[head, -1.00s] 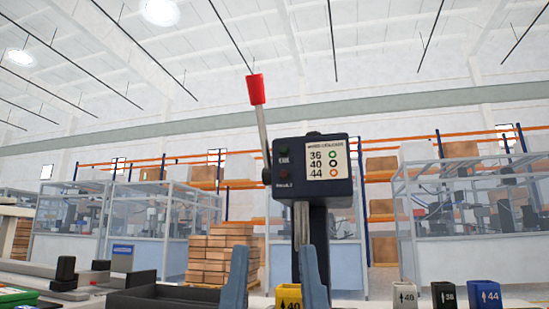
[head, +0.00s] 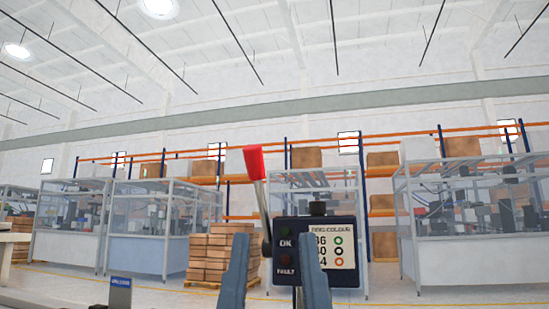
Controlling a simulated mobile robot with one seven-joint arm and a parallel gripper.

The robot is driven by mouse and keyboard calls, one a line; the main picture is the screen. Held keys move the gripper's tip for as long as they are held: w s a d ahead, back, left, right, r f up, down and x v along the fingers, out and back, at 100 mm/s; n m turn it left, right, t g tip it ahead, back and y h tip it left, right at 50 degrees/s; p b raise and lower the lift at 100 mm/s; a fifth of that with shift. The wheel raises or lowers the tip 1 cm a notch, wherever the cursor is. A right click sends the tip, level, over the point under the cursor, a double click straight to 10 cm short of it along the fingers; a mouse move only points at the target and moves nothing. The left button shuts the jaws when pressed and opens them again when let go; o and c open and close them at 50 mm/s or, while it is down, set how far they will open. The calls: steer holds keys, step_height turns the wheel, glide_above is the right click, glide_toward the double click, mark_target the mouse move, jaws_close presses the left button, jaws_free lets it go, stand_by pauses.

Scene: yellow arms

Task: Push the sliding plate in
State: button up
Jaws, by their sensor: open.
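I cannot make out the sliding plate in this view. The worktop lies almost wholly below the lower picture edge. My gripper (head: 273,242) shows as two blue-grey fingers at the bottom middle. They stand upright, apart and open, with nothing held between them. Behind them is a dark control box (head: 313,228) with OK and FAULT lamps and a colour-number label. A lever with a red handle (head: 254,163) rises at the box's left side. The left finger overlaps the area left of the box, and the right finger hides part of its lower label.
Stacked brown boxes (head: 217,255) on a pallet, glass-walled cells (head: 452,250) and orange-blue racks lie far behind.

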step_height(320, 180, up, 9)
steer(key=p, duration=0.7)
steer(key=shift+p, duration=0.35)
steer(key=shift+f, duration=0.1)
steer(key=shift+c, duration=0.2)
